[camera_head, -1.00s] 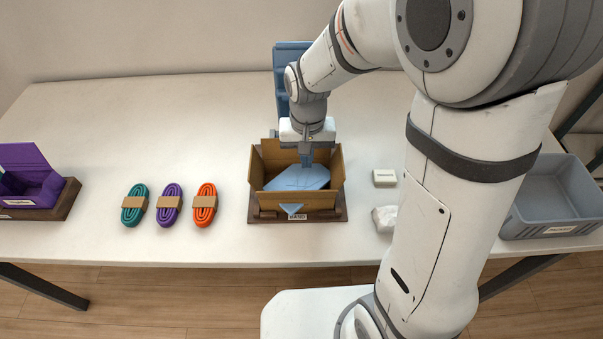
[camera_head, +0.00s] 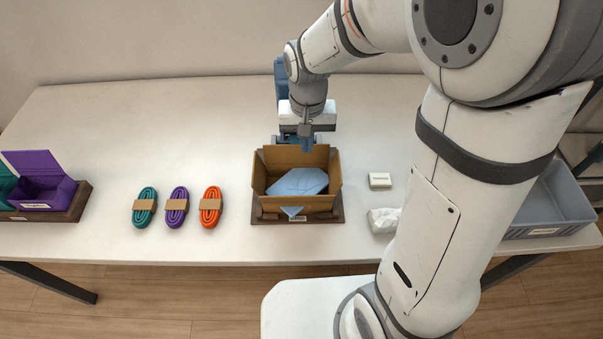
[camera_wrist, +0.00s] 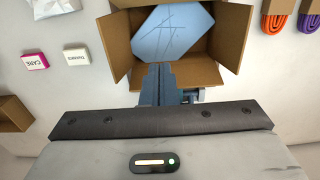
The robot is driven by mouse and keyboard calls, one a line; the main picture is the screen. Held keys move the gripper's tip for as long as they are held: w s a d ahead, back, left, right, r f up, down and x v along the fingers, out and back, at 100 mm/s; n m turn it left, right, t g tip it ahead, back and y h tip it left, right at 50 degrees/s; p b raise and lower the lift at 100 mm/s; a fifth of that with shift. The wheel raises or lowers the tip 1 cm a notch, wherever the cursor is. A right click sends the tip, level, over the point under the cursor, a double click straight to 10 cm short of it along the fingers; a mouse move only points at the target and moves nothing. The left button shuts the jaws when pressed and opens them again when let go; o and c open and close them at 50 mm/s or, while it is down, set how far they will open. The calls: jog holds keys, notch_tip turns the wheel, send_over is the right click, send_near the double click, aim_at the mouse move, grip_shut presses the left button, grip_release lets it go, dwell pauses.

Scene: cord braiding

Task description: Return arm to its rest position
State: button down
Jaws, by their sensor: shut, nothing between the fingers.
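My gripper (camera_head: 306,146) is shut and empty. In the head view it hangs just above the back edge of an open cardboard box (camera_head: 262,183). In the wrist view the closed fingers (camera_wrist: 158,80) point at the box's near flap (camera_wrist: 190,71). A light-blue sheet or card (camera_head: 300,181) with thin lines lies inside the box, and it also fills the box in the wrist view (camera_wrist: 172,32). My arm reaches over the table from the right side of the head view.
Teal (camera_head: 145,207), purple (camera_head: 177,207) and orange (camera_head: 210,207) cord bundles lie left of the box. A purple open box (camera_head: 42,185) is at far left. A small white block (camera_head: 380,180), a white crumpled packet (camera_head: 383,220) and a grey bin (camera_head: 550,200) are right. The table's (camera_head: 150,130) back left is clear.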

dwell(0.4)
jog(key=s+d+r+t, duration=0.3)
jog(key=s+d+r, duration=0.6)
jog(key=s+d, duration=0.2)
jog(key=shift+s+d+r, duration=0.15)
jog(key=shift+s+r, duration=0.25)
jog(key=shift+s, duration=0.4)
dwell(0.8)
